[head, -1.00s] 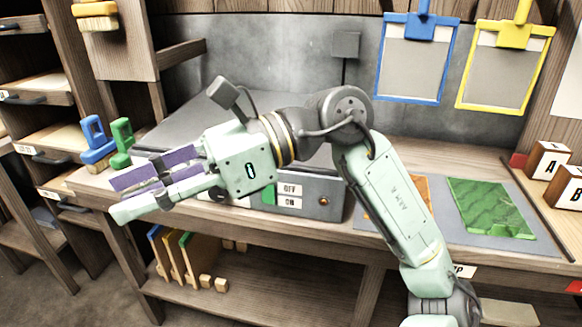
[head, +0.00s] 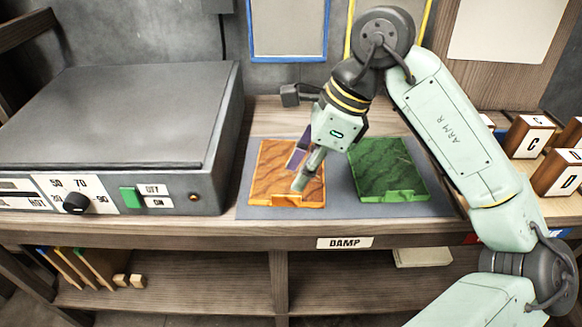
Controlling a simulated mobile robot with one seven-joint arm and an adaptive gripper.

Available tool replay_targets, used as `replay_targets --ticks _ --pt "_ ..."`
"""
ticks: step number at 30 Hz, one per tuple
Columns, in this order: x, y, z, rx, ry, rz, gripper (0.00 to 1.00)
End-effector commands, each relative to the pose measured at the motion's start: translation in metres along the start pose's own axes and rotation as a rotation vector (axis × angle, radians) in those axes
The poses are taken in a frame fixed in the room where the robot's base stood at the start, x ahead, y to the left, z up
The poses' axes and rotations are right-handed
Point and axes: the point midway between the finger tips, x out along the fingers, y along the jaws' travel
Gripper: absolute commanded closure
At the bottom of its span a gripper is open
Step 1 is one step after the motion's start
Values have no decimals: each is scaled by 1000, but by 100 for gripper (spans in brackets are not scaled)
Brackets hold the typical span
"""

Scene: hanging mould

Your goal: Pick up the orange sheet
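The orange sheet (head: 269,174) lies flat on a grey mat on the bench, with a raised tab at its front edge. It has dark wavy lines. My gripper (head: 297,176) points down over the right part of the orange sheet, its fingertips just behind the tab. The fingers hide part of the sheet. I cannot tell whether they touch it, or how far apart they are.
A similar green sheet (head: 388,172) lies to the right on the same grey mat (head: 342,198). A grey press-like box (head: 110,115) with a dial and switch stands at the left. Lettered blocks (head: 527,137) stand at the right. A DAMP label (head: 344,243) is on the bench front.

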Motion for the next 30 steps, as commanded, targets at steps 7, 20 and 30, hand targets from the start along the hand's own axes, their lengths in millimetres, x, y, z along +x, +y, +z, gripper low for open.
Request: replay_targets --ticks 7,20,30 --pt "20 0 1 -1 -2 1 72" --pt "68 -5 -1 -2 -3 0 72" --pt "68 -5 -2 -2 -3 0 83"
